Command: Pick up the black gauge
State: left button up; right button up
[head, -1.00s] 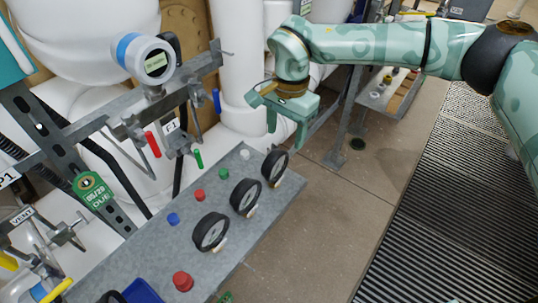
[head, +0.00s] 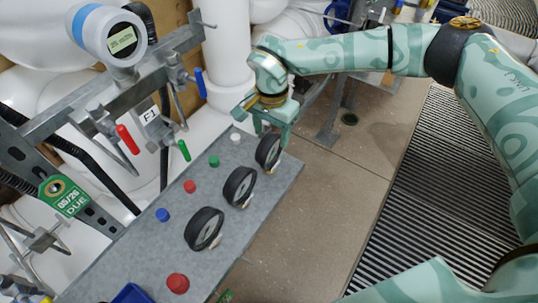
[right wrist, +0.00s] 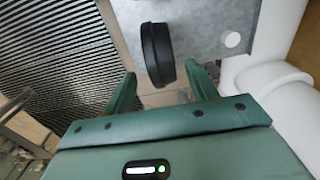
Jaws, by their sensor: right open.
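Three round black gauges stand in a row on a grey metal bench (head: 130,255). The far gauge (head: 268,150) is closest to my right gripper (head: 272,122); the middle gauge (head: 239,186) and near gauge (head: 204,229) stand nearer to me. My right gripper is open and empty, just behind the far gauge in the head view. In the right wrist view, a black gauge (right wrist: 157,53) shows edge-on beyond the open fingers (right wrist: 161,76), lined up with the gap between them. My left gripper is not in view.
White (head: 235,137), green (head: 214,161), red (head: 190,186) and blue (head: 162,214) caps line the bench beside the gauges. A larger red knob (head: 177,283) is at the near end. A pipe frame with a display (head: 124,40) stands left. Floor (head: 320,190) right of the bench is clear.

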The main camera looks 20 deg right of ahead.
aim_at(269, 137)
jog(key=f, duration=0.2)
jog(key=f+b, duration=0.1)
jog(key=f, duration=0.2)
jog(key=shift+a, duration=0.2)
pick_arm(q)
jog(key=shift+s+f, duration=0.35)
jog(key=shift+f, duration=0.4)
pick_arm(e)
jog(key=shift+r, duration=0.15)
jog(key=c, duration=1)
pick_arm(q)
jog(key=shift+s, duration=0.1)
pick_arm(e)
jog(key=shift+o, duration=0.2)
jog(key=shift+r, duration=0.1)
jog(key=shift+w+r, duration=0.1)
jog(key=shift+r, duration=0.15)
notch_tip(269, 137, up, 3)
jog(key=shift+f+p, duration=0.2)
jog(key=shift+p, duration=0.3)
pick_arm(q)
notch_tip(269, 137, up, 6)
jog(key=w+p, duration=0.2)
jog(key=p, duration=0.3)
pick_arm(e)
jog(key=s+r, duration=0.9)
jog(key=s, duration=0.5)
jog(key=shift+d+r, duration=0.4)
